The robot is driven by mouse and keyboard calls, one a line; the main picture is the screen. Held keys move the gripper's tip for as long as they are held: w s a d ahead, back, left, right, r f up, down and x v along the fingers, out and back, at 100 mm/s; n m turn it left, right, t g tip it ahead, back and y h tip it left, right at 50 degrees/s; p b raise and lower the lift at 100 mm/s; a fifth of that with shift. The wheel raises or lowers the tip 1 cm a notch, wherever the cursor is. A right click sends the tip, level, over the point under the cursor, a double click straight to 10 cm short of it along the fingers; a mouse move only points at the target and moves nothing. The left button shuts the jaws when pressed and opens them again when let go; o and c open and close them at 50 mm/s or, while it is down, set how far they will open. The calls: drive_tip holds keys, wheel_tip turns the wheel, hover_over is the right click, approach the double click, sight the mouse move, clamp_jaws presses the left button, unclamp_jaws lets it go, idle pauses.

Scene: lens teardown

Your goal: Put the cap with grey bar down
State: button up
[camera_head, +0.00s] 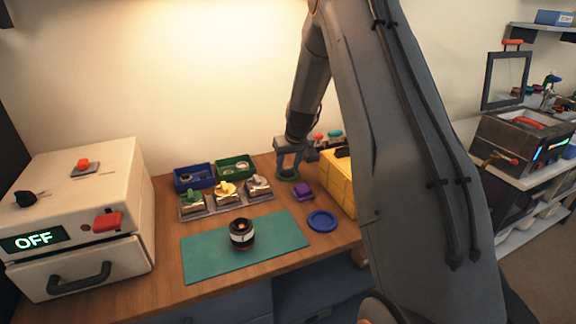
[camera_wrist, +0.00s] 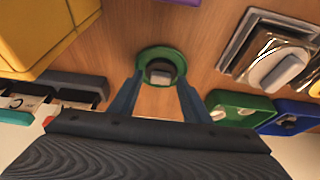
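A small dark cap with a grey bar (camera_wrist: 160,75) sits inside a round green dish (camera_wrist: 146,55) in the wrist view. The green dish (camera_head: 288,176) also shows in the head view, on the wooden table below my gripper (camera_head: 288,160); the cap cannot be made out there. In the wrist view my gripper (camera_wrist: 160,82) has its two fingers spread wide, one on each side of the cap near the dish's rim. There is a gap between each finger and the cap, so the gripper is open and empty. The exact finger height is hard to tell.
A metal tray (camera_head: 228,207) with green, yellow and grey pieces lies left of the gripper. Blue (camera_head: 194,178) and green (camera_head: 235,166) bins stand behind it. A yellow box (camera_head: 338,180) stands close right. A lens (camera_head: 242,234) stands on the teal mat (camera_head: 205,258); a blue dish (camera_head: 322,221) is nearby.

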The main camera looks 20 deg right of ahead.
drive_tip(key=shift+s+r, duration=0.1)
drive_tip(key=shift+r, duration=0.45)
drive_tip(key=b+v, duration=0.3)
drive_tip(key=v, duration=0.7)
drive_tip(key=s+a+f+g, duration=0.1)
drive_tip(key=s+a, duration=0.4)
drive_tip(key=s, duration=0.6)
drive_tip(key=s+a+f+g, duration=0.1)
drive_tip(key=s+a, duration=0.4)
drive_tip(key=s, duration=0.6)
drive_tip(key=s+a+f+g, duration=0.1)
drive_tip(key=s+a, duration=0.4)
drive_tip(key=s, duration=0.5)
drive_tip(key=shift+s+a+f+g, duration=0.15)
drive_tip(key=shift+s+f+g, duration=0.25)
drive_tip(key=shift+f, duration=0.35)
